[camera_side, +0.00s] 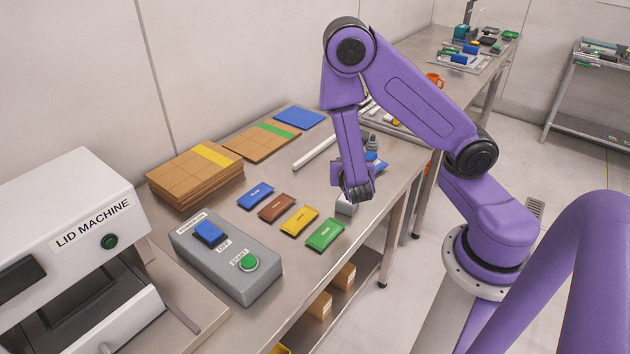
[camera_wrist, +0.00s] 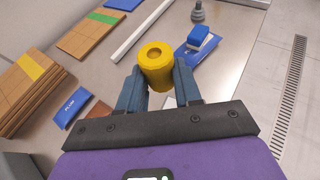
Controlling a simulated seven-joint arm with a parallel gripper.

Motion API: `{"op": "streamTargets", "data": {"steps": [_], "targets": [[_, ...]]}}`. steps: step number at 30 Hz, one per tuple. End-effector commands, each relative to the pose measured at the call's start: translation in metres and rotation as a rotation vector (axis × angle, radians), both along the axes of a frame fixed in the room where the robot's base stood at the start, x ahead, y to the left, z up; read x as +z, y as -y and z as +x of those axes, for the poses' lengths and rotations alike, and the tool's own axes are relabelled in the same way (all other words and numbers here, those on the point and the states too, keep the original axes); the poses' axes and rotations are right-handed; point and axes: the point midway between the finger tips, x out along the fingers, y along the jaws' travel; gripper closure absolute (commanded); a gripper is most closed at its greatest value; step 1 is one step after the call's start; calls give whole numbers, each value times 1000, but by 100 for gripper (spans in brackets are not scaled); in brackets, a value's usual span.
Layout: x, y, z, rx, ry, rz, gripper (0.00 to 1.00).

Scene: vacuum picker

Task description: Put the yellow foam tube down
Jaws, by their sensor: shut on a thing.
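The yellow foam tube (camera_wrist: 157,68) shows in the wrist view as a short, thick cylinder with a round hole in its end. It sits between the two blue-grey fingers of my gripper (camera_wrist: 158,86), which are shut on it. In the side view my gripper (camera_side: 354,188) hangs over the right part of the steel bench (camera_side: 285,185), near its front edge. I cannot make out the yellow tube in the side view. Whether it touches the bench is unclear.
Blue (camera_side: 255,195), brown (camera_side: 276,208), yellow (camera_side: 300,221) and green (camera_side: 325,233) packets lie left of my gripper. A grey control box (camera_side: 228,262) stands nearer. Cardboard stacks (camera_side: 195,172), a white bar (camera_side: 315,152) and a blue block (camera_wrist: 200,38) are nearby.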

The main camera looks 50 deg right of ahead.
Motion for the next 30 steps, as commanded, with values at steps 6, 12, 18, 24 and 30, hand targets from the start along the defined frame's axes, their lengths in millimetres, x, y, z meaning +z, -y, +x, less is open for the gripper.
{"op": "streamTargets", "data": {"steps": [6, 12, 18, 24, 30], "targets": [[-6, 3, 12, 2, -1, -2, 95], [-17, 11, 34, -5, 2, 3, 95], [-34, 21, 71, -2, 2, 3, 95], [-62, 30, 99, 0, -1, 0, 95], [-85, 35, 119, 2, 0, 1, 95]]}}
